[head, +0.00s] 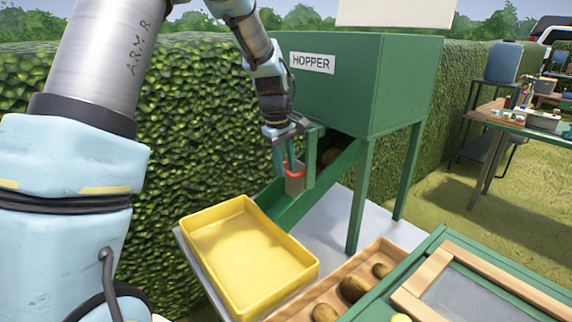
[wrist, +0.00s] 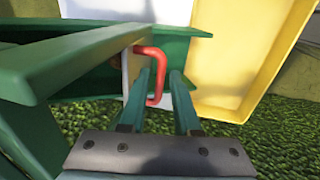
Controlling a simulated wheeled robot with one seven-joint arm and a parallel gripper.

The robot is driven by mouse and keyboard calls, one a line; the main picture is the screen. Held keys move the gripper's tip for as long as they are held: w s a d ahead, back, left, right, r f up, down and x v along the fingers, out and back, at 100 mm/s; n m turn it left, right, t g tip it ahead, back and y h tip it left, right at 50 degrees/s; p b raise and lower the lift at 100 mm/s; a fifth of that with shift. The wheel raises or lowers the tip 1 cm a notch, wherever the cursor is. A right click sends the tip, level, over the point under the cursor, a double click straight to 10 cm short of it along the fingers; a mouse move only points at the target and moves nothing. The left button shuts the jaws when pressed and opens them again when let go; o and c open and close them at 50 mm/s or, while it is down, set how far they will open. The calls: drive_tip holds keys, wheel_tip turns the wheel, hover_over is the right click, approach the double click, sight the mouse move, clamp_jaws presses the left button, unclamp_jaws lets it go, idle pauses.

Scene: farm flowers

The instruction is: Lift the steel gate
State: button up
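The steel gate (head: 296,184) is a small upright plate in the green chute under the hopper, with a red handle (head: 293,171) near its top. In the wrist view the red handle (wrist: 160,68) is a bent bar, and a pale edge of the gate (wrist: 126,74) shows to its left. My gripper (head: 286,165) points down at the handle. In the wrist view my gripper's two green fingers (wrist: 159,80) stand apart, with part of the handle in the gap between them. I cannot tell whether either finger touches it. The gate's lower edge is hidden by the chute wall.
The green hopper (head: 345,85) stands above the chute (head: 292,207), with green posts beside my gripper. A yellow tray (head: 250,252) lies at the chute's lower end. A wooden trough (head: 352,272) with several brown lumps is to its right. A hedge (head: 190,120) stands behind.

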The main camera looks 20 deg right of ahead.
clamp_jaws()
idle(1.1)
